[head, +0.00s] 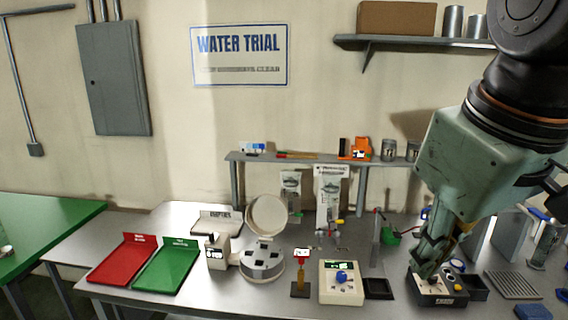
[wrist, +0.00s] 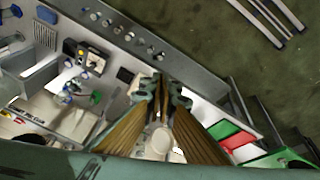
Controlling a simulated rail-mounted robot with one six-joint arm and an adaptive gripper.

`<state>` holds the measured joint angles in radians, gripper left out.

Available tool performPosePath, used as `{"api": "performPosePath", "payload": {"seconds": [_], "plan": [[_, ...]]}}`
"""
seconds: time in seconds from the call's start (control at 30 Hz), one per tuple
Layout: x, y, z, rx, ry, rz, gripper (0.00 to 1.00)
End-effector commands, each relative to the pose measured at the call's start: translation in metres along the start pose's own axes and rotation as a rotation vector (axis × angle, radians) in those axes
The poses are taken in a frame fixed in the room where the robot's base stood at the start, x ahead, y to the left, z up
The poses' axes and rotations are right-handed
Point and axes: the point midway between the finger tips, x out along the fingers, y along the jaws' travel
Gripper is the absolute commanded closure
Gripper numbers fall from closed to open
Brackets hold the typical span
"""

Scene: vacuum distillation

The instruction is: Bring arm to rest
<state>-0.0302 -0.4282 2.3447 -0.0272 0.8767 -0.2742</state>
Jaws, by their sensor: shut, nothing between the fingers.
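My gripper (head: 427,272) hangs from my green-grey arm on the right side of the head view, pointing down. Its fingers are together and hold nothing. In the head view its tips overlap a small dark control box (head: 440,292) with a yellow button; I cannot tell the gap between them. In the wrist view the closed fingertips (wrist: 165,88) are at the middle, above the bench seen from above.
The metal bench (head: 215,303) carries a red tray (head: 122,262), a green tray (head: 167,266), a round-lidded device (head: 263,262) and a box with a blue knob (head: 341,283). A raised shelf (head: 300,159) runs behind. Bare floor (wrist: 215,45) lies beyond the bench in the wrist view.

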Motion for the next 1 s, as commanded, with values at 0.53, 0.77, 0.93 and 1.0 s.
{"api": "performPosePath", "payload": {"seconds": [0.53,0.77,0.93,1.0], "plan": [[0.024,-0.031,0.103,0.292,-0.003,-0.009,1.00],[0.026,-0.034,0.113,0.321,-0.005,-0.010,1.00],[0.026,-0.034,0.112,0.320,-0.005,-0.010,1.00],[0.026,-0.034,0.112,0.320,-0.005,-0.010,1.00]]}}
